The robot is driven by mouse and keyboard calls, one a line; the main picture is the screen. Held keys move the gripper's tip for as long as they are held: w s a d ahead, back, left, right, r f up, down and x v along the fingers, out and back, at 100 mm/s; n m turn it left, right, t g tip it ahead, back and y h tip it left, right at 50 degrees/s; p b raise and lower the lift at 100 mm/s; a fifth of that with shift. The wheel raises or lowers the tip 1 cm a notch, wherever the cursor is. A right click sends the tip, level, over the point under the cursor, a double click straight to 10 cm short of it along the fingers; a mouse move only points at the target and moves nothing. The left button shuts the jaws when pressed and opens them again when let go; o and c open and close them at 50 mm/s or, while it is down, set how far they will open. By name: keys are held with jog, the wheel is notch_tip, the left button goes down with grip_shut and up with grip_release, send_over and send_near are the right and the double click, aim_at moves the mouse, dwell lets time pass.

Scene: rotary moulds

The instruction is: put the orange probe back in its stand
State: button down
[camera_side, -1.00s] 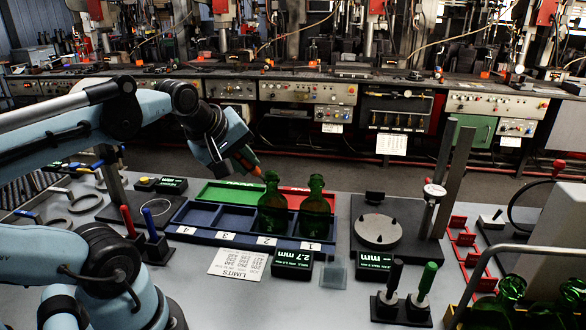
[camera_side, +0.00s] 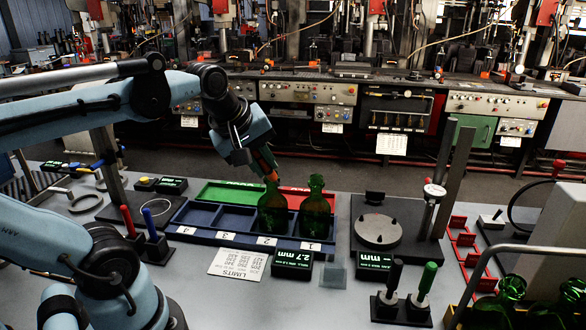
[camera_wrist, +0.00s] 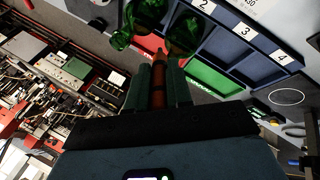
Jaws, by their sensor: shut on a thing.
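The orange probe (camera_side: 265,160) is held in my gripper (camera_side: 262,158), pointing down toward the mouth of the left green bottle (camera_side: 272,212). I cannot tell whether its tip is at or inside the mouth, or in front of or behind it. In the wrist view the probe (camera_wrist: 158,85) lies between the two fingers of my gripper (camera_wrist: 159,82), which are shut on it. The bottles show beyond its tip. I cannot make out which stand belongs to the probe; a black stand with red and blue handled tools (camera_side: 155,250) is at left.
A right green bottle (camera_side: 315,212) stands beside the left one in the blue numbered tray (camera_side: 185,234). Green (camera_side: 205,192) and red trays lie behind. A 2.7 mm display (camera_side: 292,264), a round plate (camera_side: 378,230) and a second tool stand (camera_side: 400,312) are nearby.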

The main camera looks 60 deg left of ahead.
jog(key=w+d+f+m+g+h, duration=0.1)
jog(key=w+d+f+m+g, duration=0.2)
jog(key=d, duration=1.1)
jog(key=shift+w+f+m+g+h, duration=0.35)
jog(key=shift+w+f+g, duration=1.15)
jog(key=shift+w+f, duration=0.85)
jog(key=shift+s+f, duration=0.15)
jog(key=shift+f, duration=2.85)
jog(key=c, duration=0.9)
grip_release()
jog(key=shift+c, duration=0.2)
jog(key=shift+r, duration=0.1)
